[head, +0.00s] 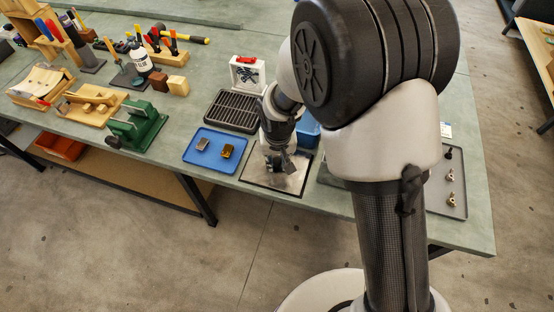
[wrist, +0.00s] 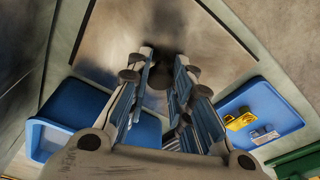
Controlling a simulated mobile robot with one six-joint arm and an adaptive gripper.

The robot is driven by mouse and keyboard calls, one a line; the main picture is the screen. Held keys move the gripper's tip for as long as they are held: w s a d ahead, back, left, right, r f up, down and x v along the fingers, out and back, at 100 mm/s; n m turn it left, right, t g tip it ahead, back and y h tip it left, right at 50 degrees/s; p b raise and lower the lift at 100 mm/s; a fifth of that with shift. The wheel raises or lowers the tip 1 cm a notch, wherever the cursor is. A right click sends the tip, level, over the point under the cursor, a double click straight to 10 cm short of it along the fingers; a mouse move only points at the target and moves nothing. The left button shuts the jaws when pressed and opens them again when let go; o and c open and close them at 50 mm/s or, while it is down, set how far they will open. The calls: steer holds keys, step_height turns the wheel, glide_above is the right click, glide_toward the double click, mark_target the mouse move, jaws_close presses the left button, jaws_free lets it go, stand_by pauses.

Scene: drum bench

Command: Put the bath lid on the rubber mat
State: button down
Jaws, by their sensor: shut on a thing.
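My gripper (wrist: 160,82) points down with its fingers closed around a small dark knob (wrist: 158,76). Below the knob is a flat, shiny grey-brown plate (wrist: 110,50), which looks like the bath lid; the knob appears to be its handle. In the head view my gripper (head: 281,170) is over this dark-edged metal plate (head: 258,180) near the bench's front edge. I cannot tell whether the plate rests on something or hangs just above it. The black ribbed rectangle (head: 233,110) behind and left may be the rubber mat; its top looks empty.
A blue tray (head: 198,160) with two small metal parts lies left of the plate. A blue container (wrist: 85,115) stands on its other side, mostly hidden by my arm in the head view. A green vise (head: 140,125) stands farther left. A grey tray (head: 458,202) with small parts lies right.

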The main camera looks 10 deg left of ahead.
mark_target(278, 171)
steer(key=c, duration=1.9)
jaws_free()
steer(key=shift+f, duration=0.1)
steer(key=o, duration=0.5)
steer(key=r+p, duration=0.1)
steer(key=r, duration=0.3)
steer(key=s+r+p, duration=0.1)
steer(key=r, duration=0.3)
steer(key=r+p, duration=0.1)
steer(key=r, duration=0.3)
steer(key=shift+s+d+r+p, duration=0.15)
steer(key=shift+s+d+p, duration=0.15)
steer(key=shift+s+p, duration=0.1)
